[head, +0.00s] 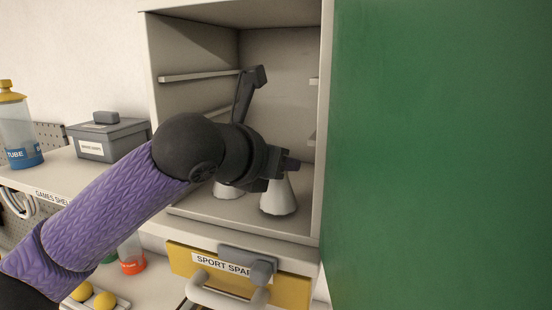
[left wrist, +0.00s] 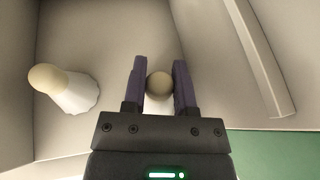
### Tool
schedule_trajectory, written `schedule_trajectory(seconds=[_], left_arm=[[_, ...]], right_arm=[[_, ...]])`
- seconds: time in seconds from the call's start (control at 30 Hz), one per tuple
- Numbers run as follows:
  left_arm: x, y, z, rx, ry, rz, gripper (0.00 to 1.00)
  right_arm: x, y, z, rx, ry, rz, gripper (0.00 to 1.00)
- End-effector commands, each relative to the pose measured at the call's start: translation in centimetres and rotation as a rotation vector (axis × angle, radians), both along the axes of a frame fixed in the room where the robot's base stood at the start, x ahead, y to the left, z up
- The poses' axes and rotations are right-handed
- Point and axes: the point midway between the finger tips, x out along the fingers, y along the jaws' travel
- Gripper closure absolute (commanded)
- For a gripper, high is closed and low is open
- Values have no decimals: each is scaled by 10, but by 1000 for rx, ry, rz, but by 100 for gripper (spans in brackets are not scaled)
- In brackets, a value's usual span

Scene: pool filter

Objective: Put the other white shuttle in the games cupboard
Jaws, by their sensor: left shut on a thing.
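My left gripper (head: 288,165) is inside the open games cupboard (head: 190,110), shut on a white shuttle (head: 278,198). The shuttle is upright, skirt down, at or just above the cupboard floor; I cannot tell if it touches. In the left wrist view its round cork tip (left wrist: 160,84) shows between the two fingers (left wrist: 158,82). Another white shuttle (head: 228,191) stands on the cupboard floor to the left, partly hidden by my arm in the head view. It shows whole in the left wrist view (left wrist: 68,92). My right gripper is not in view.
A large green panel (head: 440,150) fills the right side, close to the cupboard opening. Below is a yellow drawer (head: 295,290) labelled sport spares. A grey lidded box (head: 105,138) and a tube jar (head: 18,130) stand on the games shelf at left.

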Motion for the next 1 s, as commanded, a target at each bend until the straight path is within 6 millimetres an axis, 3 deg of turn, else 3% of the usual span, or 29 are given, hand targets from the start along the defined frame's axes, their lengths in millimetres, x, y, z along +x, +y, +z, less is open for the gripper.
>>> schedule_trajectory(seconds=[0.33,0.37,0.53,0.73,0.83,1.0], left_arm=[[0,0,-5,-1,0,0,100],[0,0,-5,-1,0,0,63],[0,0,-5,-1,0,0,27],[0,0,-5,-1,0,0,22],[0,0,-5,-1,0,0,1],[0,0,-5,-1,0,0,0]], right_arm=[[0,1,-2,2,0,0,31],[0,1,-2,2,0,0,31],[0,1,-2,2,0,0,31],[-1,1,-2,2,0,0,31],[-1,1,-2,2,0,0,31],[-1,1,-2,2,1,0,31]])
